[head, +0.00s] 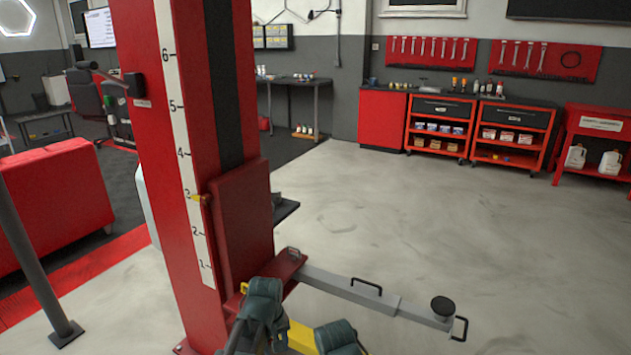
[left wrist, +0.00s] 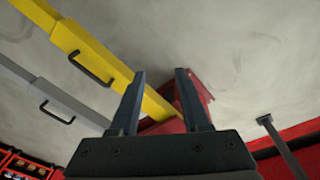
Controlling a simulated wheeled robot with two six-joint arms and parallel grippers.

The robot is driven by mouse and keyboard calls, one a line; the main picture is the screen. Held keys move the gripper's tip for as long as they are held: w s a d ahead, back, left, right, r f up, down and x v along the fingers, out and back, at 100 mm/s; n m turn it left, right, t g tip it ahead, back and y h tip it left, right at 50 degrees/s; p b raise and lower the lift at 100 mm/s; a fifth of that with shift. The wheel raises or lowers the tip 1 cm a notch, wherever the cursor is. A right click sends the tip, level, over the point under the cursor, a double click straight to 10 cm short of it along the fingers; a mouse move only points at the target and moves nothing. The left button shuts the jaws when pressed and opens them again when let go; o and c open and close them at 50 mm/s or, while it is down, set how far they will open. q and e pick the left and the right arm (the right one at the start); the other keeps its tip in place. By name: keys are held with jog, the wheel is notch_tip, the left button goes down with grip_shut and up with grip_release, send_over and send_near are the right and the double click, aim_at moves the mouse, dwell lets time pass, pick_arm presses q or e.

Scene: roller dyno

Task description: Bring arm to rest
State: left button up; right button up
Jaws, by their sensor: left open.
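A red lift column (head: 200,90) with a white height scale stands in the head view. A grey swing arm (head: 340,286) with black handles and a round pad (head: 443,306) reaches right from its red carriage. A yellow swing arm (head: 302,336) is mostly hidden behind my arm parts at the bottom. In the left wrist view, my left gripper (left wrist: 161,72) is open and empty. The yellow arm (left wrist: 88,48) with its black handle (left wrist: 90,69) runs behind the left finger toward red metal. The grey arm (left wrist: 48,88) lies farther left. My right gripper's fingers do not show.
Clear concrete floor (head: 430,215) spreads right of the column. A red tool cart (head: 440,125) and cabinets line the back wall. A grey post (head: 30,255) and a red cabinet (head: 60,195) stand left. The post also shows in the left wrist view (left wrist: 283,150).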

pick_arm(q)
jog(key=s+a+m, duration=0.5)
jog(key=s+a, duration=0.2)
jog(key=s, duration=0.3)
jog(key=s+d+m+g+y, duration=0.2)
jog(key=s+d+m, duration=0.25)
jog(key=d, duration=0.65)
notch_tip(320, 180, up, 12)
jog(key=p, duration=1.2)
jog(key=shift+s+n, duration=0.3)
jog(key=shift+n, duration=0.15)
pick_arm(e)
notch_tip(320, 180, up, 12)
